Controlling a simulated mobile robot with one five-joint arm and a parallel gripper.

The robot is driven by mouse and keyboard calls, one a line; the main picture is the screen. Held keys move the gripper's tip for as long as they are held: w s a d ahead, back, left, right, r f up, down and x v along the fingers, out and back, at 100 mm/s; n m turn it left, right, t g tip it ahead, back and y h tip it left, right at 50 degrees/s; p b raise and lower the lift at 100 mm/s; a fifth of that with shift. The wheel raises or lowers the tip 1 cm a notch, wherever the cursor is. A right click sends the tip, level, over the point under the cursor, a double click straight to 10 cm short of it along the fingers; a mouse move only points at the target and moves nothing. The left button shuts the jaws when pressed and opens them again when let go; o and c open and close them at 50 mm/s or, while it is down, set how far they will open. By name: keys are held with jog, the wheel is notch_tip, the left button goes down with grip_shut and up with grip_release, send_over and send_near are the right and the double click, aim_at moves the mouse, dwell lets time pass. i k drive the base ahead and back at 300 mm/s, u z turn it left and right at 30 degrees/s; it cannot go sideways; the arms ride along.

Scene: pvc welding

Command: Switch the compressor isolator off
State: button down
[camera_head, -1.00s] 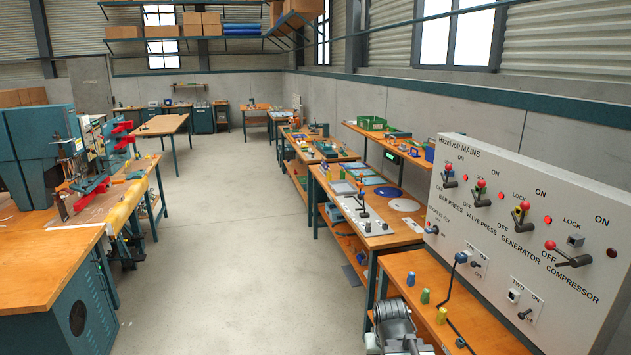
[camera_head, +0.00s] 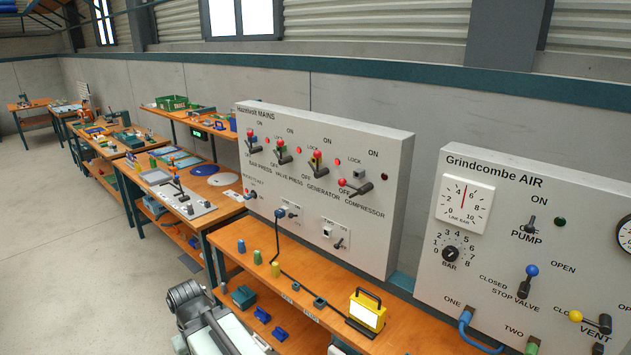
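The Hazelvolt MAINS panel (camera_head: 325,145) stands at the back of a wooden bench, in the middle of the head view. The compressor isolator (camera_head: 356,187) is the rightmost large lever on it, above the COMPRESSOR label. Its red knob points left, toward the OFF mark, and the lever lies nearly level. The lamp (camera_head: 384,177) beside it is dark red and looks unlit. The bar press (camera_head: 252,142), valve press (camera_head: 280,151) and generator (camera_head: 317,162) levers stand with their red knobs up, beside bright red lamps. My gripper is not in view.
The Grindcombe AIR panel (camera_head: 530,230) stands to the right, with a gauge and valves. Open floor (camera_head: 70,240) lies to the left.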

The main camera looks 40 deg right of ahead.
aim_at(362, 191)
jog(key=u, duration=0.4)
jog(key=i, duration=0.35)
jog(key=u, duration=0.3)
